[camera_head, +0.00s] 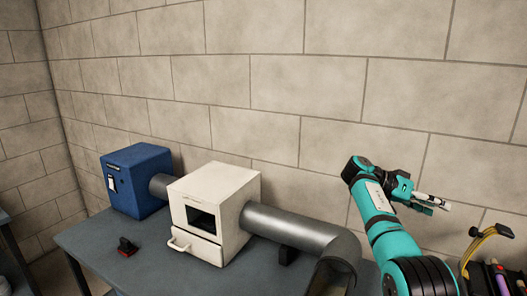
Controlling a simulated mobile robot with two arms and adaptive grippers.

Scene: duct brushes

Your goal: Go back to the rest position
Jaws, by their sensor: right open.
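My right gripper (428,203) is at the end of my teal arm, raised in front of the block wall on the right side of the head view. Its fingers are apart and point to the right. A pale, dark-tipped part shows at the upper finger; I cannot tell whether it belongs to the finger. My left gripper is not in view.
A white box (231,190) with a dark opening and drawer stands on the grey table (92,240). A grey duct (290,226) joins it, and a blue box (143,182) stands left. A yellow curved piece (484,240) is at right.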

